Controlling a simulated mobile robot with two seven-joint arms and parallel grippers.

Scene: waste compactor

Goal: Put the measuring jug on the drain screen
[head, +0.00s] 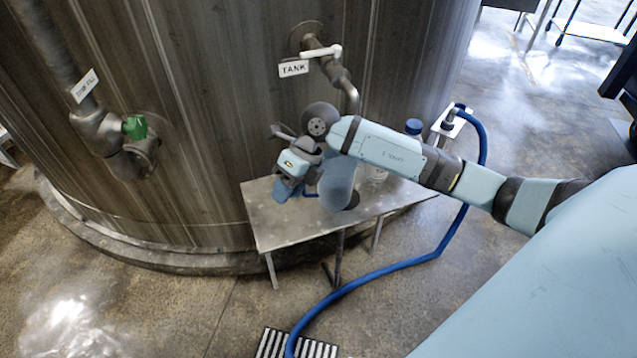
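A clear vessel (377,175), which looks like the measuring jug, stands on the small metal table (284,238) beside the tank. My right arm hides most of it. A slatted black-and-white grate (272,344), which looks like the drain screen, lies on the floor at the bottom edge, partly cut off by the frame. My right gripper (285,190) is over the left part of the table, to the left of the clear vessel and apart from it. Its fingers are small and overlapped, so I cannot tell their opening. My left gripper is out of view.
A blue hose (400,265) loops around the table's right side and crosses the grate. Floor at left front is clear.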

